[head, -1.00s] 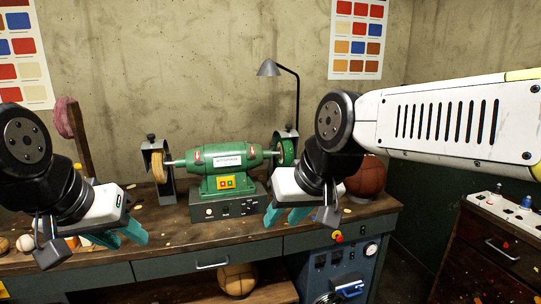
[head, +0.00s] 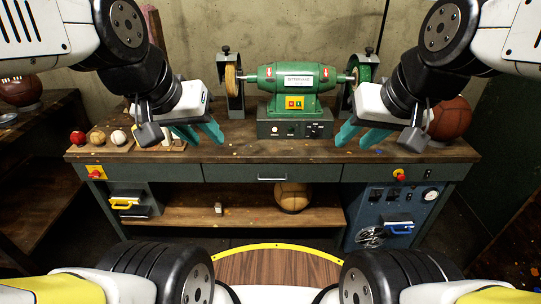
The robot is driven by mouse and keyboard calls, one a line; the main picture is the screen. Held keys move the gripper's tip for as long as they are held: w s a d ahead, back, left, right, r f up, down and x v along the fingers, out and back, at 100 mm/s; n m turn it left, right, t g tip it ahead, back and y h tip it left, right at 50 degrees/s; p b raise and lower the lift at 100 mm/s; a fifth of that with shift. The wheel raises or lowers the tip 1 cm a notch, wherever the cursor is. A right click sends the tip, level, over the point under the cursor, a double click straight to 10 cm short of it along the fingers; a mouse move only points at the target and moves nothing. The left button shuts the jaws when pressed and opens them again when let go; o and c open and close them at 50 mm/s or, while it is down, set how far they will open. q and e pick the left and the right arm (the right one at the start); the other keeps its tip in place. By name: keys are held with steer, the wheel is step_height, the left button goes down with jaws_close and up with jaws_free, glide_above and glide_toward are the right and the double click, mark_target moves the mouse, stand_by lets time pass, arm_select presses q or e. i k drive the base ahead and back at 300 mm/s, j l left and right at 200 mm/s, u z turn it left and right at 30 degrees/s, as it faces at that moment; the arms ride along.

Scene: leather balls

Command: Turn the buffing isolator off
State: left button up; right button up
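The green buffing machine (head: 296,84) stands on the workbench (head: 270,146), with a red-and-yellow switch on its front. Two lever boxes sit below the bench top: one with a yellow handle (head: 126,202) at left, one with a blue handle (head: 399,227) on the blue cabinet at right. Both handles look roughly level. I cannot read any label saying which is the buffing isolator. My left gripper (head: 197,133) is open and empty above the bench's left half. My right gripper (head: 361,136) is open and empty, right of the machine's base. Neither touches a lever box.
Red emergency-type knobs on yellow plates are at bench left (head: 96,172) and right (head: 400,175). Small balls on a wooden strip (head: 98,144) lie at left; a brown ball (head: 449,117) is at right. A tan ball (head: 292,197) sits on the lower shelf (head: 250,216).

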mark_target(96, 174)
steer(key=u, duration=1.65)
steer(key=z, duration=1.55)
steer(key=u, duration=1.45)
steer(key=i+l+u, duration=0.15)
steer(key=i+u, duration=0.3)
steer(key=i+l+u, duration=0.25)
steer(key=u, duration=0.2)
steer(key=i, duration=0.1)
